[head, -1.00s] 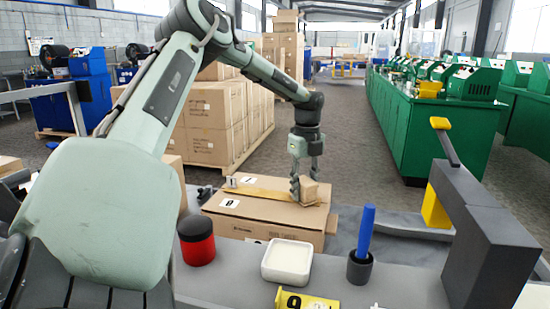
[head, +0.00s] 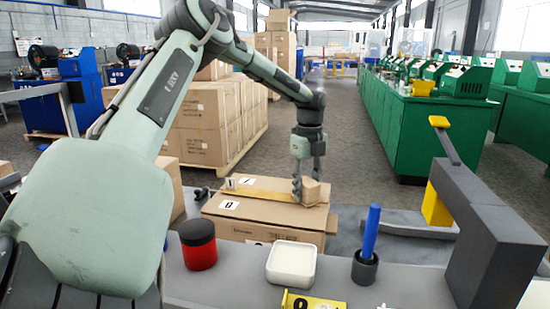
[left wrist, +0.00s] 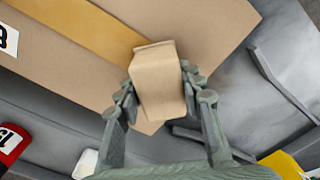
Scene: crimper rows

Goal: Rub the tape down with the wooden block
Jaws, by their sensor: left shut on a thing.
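My left gripper (head: 306,190) is shut on the wooden block (head: 312,191), a small tan block. In the left wrist view the block (left wrist: 158,85) sits between the two fingers (left wrist: 160,100). The tape (head: 262,192) is a yellow-brown strip along the top of a cardboard box (head: 265,212). In the left wrist view the tape (left wrist: 100,32) runs up to the block, which is over its end near the box edge. I cannot tell whether the block presses on the tape. My right gripper is not in view.
A red jar with a black lid (head: 198,245), a white dish (head: 291,263) and a blue stick in a dark cup (head: 369,235) stand in front of the box. A yellow numbered tag (head: 312,302) lies nearby. A dark grey frame (head: 485,225) stands at the right.

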